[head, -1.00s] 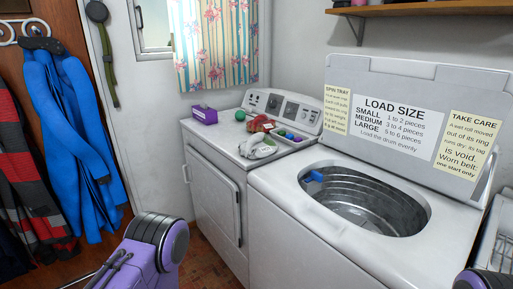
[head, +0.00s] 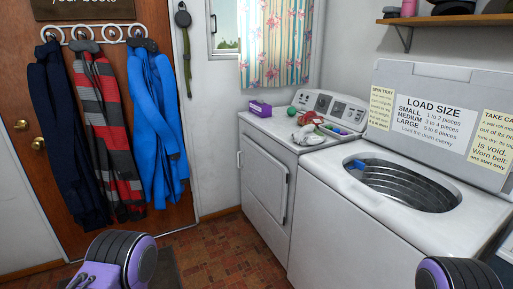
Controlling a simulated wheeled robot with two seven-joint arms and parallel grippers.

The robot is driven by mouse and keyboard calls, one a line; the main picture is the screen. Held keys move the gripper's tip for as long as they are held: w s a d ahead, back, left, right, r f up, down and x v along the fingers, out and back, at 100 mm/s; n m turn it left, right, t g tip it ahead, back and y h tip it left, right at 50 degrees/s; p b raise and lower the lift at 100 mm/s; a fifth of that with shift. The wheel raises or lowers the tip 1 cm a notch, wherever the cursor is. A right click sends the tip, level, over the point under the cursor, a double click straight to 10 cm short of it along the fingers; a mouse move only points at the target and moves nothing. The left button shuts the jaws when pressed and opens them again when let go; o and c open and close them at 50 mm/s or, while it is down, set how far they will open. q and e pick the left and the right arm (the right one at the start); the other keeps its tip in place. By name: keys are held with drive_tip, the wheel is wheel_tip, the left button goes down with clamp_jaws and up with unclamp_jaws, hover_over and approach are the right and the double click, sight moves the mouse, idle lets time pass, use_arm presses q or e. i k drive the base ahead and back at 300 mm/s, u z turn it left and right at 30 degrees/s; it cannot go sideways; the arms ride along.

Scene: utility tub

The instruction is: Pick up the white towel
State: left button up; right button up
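A small crumpled white cloth (head: 304,134), which looks like the white towel, lies on top of the dryer (head: 256,126), near its front right edge. A red item (head: 311,118) lies just behind it. My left arm shows only as a purple and black link at the bottom left, and my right arm as a similar link at the bottom right. Both grippers are out of view, and neither arm is near the cloth.
A purple box (head: 260,109), a green ball and small coloured items sit on the dryer. The open-lidded washer (head: 345,205) stands right of it, a blue item in its drum. Coats (head: 158,120) hang on the brown door at left. The tiled floor (head: 225,255) before the dryer is clear.

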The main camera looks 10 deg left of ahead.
sight(309, 134)
drive_tip(key=z, duration=0.75)
drive_tip(key=k, duration=0.2)
drive_tip(key=u, duration=1.75)
drive_tip(key=i, duration=1.05)
drive_tip(key=z, duration=0.6)
drive_tip(key=i, duration=0.75)
drive_tip(key=z, duration=0.85)
